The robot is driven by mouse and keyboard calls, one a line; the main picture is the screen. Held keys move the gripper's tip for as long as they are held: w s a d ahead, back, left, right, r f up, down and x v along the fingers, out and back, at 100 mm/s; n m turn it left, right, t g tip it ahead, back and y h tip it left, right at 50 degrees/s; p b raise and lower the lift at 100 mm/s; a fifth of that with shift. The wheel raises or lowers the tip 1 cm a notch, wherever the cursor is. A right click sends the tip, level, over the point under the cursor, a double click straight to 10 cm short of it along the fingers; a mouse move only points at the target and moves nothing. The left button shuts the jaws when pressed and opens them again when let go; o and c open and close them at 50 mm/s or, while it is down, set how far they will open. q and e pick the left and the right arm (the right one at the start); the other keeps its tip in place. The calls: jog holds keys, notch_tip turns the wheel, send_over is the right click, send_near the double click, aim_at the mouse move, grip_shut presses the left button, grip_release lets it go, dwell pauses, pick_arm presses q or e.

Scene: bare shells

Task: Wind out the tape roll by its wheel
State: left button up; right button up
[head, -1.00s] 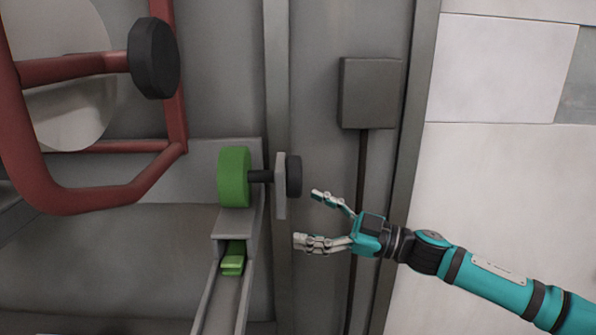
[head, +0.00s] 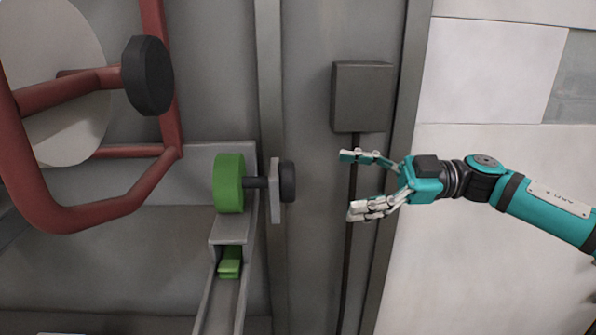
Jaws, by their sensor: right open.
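The green tape roll (head: 229,183) sits on a dark axle above a grey channel. The dark wheel (head: 288,181) is at the right end of this axle, beyond a thin grey plate (head: 275,190). A green tape end (head: 230,263) shows in the channel below the roll. My right gripper (head: 352,183) is open and empty, to the right of the wheel and apart from it, its fingers pointing left toward it. My left gripper is not in view.
A red tube frame (head: 60,215) with a black knob (head: 148,76) stands at the left. A grey box (head: 362,97) with a dark cable is on the wall above my right gripper. The grey channel (head: 222,300) runs down below the roll.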

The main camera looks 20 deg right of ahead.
jog(key=p+x, duration=0.2)
jog(key=x, duration=0.7)
jog(key=shift+p, duration=0.4)
jog(key=shift+a, duration=0.15)
jog(key=c, duration=1.2)
jog(key=shift+f, duration=0.1)
